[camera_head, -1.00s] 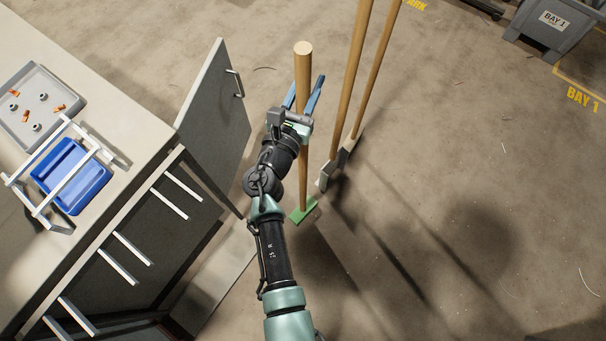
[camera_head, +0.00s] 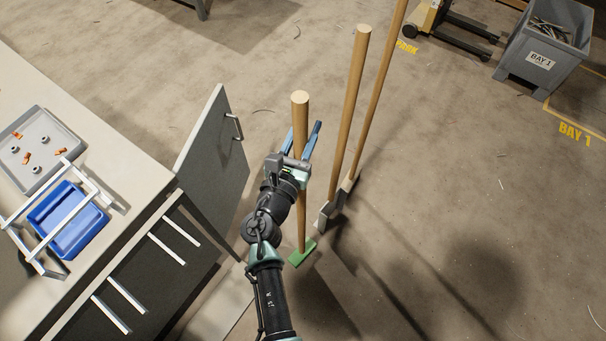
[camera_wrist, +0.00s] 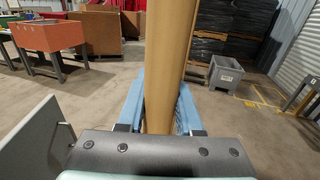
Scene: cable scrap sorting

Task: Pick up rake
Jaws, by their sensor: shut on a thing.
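A long-handled tool, whose wooden handle (camera_head: 300,122) ends in a flat green head (camera_head: 302,253), stands nearly upright beside the open cabinet door. I cannot make out whether the head has teeth. My gripper (camera_head: 302,140) is shut on this handle, in its upper part, with the blue fingers on both sides. In the wrist view the handle (camera_wrist: 168,60) rises between the blue fingers (camera_wrist: 160,108). The green head is at or near the floor; a small gap cannot be ruled out.
Two more wooden handles (camera_head: 350,100) (camera_head: 380,90) with grey heads stand close on the right. A cabinet door (camera_head: 215,150) hangs open on the left, by a worktop (camera_head: 120,150) with a blue bin (camera_head: 68,222) and grey tray (camera_head: 60,148).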

